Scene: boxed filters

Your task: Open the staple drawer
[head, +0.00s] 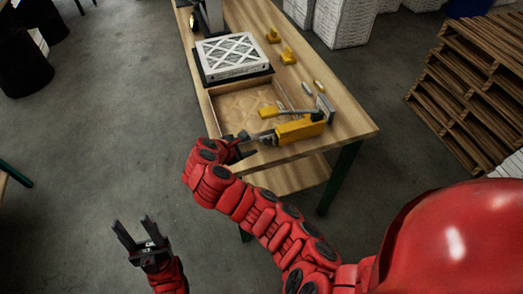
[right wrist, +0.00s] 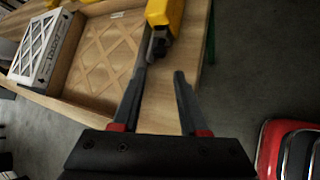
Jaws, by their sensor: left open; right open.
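A yellow and grey stapler (head: 300,129) lies near the front right corner of the workbench. Its narrow grey end (head: 262,136) points left toward my right gripper. In the right wrist view the yellow body (right wrist: 164,14) is at the top, with the grey end (right wrist: 158,42) below it. I cannot tell a separate staple drawer or whether it is open. My right gripper (right wrist: 161,72) is open, its left fingertip close to the grey end; contact is unclear. In the head view the right gripper (head: 246,146) is partly hidden by its wrist. My left gripper (head: 132,222) is open and empty, over the floor.
The wooden workbench (head: 352,122) holds a wooden frame with a lattice filter (head: 240,104) inside. A white boxed filter (head: 232,55) lies behind it. Small yellow tools (head: 287,56) lie at the back right. Pallets (head: 470,85) stand at the right.

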